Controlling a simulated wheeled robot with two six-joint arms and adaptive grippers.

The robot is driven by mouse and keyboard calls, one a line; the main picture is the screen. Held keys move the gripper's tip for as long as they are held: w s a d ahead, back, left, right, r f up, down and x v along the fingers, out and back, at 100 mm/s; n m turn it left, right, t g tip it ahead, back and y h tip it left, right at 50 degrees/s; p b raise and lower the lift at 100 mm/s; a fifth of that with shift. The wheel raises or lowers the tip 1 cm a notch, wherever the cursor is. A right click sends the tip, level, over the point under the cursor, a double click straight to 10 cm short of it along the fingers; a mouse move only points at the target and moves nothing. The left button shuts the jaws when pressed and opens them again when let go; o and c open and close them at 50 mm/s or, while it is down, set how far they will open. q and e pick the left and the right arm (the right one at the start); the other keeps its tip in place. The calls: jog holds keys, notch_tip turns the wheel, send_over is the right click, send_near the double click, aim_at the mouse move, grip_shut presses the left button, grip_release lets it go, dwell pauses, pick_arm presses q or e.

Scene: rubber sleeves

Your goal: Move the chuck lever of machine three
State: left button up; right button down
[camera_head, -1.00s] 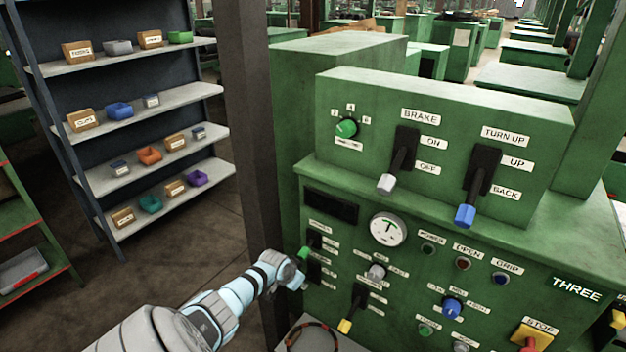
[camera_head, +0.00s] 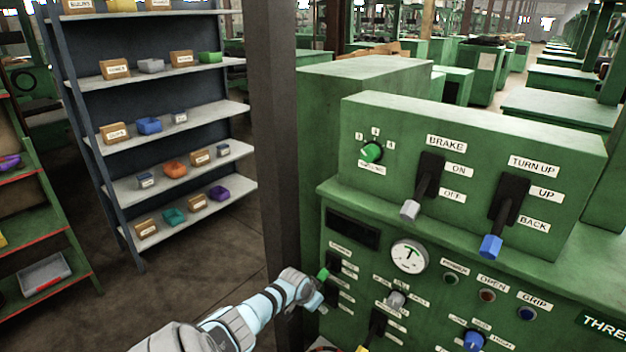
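Machine three (camera_head: 330,190) is a green cabinet with a sign reading THREE (camera_head: 604,326), cut off at the right edge. A green-tipped lever (camera_head: 323,273) sits at the left of its lower panel. The small label above it is too blurred to read, so I cannot tell if it is the chuck lever. My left gripper (camera_head: 316,297) is just below and left of that green tip; contact and finger opening cannot be made out. A black lever (camera_head: 378,322) with a yellow tip is lower right of it. My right gripper is not in view.
The upper box carries a BRAKE lever (camera_head: 427,180) with a grey tip and a TURN UP lever (camera_head: 506,205) with a blue tip. A round gauge (camera_head: 408,256) is on the lower panel. A dark post (camera_head: 277,160) stands left of the machine, close behind my arm.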

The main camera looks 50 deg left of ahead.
pick_arm(q)
jog(key=v, duration=1.2)
